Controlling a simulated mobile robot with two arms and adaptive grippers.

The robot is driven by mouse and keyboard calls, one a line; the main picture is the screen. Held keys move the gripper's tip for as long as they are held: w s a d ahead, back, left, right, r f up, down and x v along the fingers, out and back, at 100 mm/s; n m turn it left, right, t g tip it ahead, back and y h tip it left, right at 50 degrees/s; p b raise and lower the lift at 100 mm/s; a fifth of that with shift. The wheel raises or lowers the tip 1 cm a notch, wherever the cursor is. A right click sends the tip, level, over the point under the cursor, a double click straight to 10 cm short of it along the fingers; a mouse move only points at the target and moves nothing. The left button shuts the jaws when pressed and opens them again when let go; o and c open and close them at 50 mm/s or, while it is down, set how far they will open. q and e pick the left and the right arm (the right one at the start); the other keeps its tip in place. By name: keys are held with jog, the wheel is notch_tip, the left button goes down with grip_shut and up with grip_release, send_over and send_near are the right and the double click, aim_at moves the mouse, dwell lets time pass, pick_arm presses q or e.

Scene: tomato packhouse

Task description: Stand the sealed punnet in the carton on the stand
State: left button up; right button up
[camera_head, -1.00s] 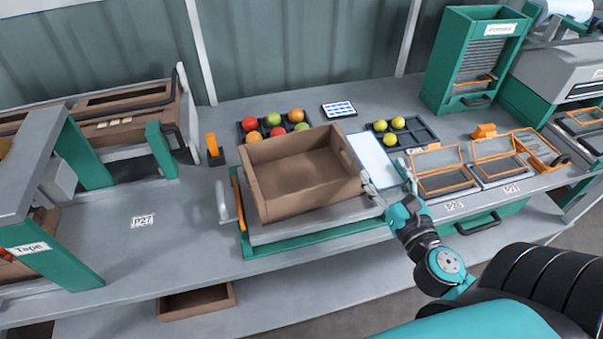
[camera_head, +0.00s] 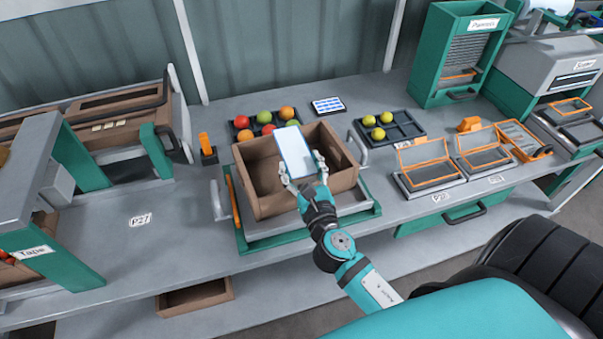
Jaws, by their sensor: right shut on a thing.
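The sealed punnet (camera_head: 294,150) shows as a pale blue-white rectangle with a darker rim. My right gripper (camera_head: 305,177) is shut on its near end and holds it over the right half of the carton. The open brown carton (camera_head: 272,206) sits on the grey and green stand (camera_head: 345,211) and looks empty where its inside shows. The punnet and gripper hide part of the carton's inside and back wall. I cannot tell whether the punnet touches the carton. My left gripper is not in view.
A tray of red, orange and green tomatoes (camera_head: 241,122) lies behind the carton, beside a small tablet (camera_head: 328,105). A tray with yellow tomatoes (camera_head: 410,129) and orange-framed units (camera_head: 428,172) stand to the right.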

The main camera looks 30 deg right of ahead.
jog(key=shift+s+f, duration=0.2)
jog(key=shift+f, duration=0.8)
jog(key=shift+s+a+f, duration=0.1)
jog(key=shift+c, duration=1.2)
jog(key=shift+s+f, duration=0.1)
jog(key=o, duration=1.5)
jog(key=shift+f, duration=0.15)
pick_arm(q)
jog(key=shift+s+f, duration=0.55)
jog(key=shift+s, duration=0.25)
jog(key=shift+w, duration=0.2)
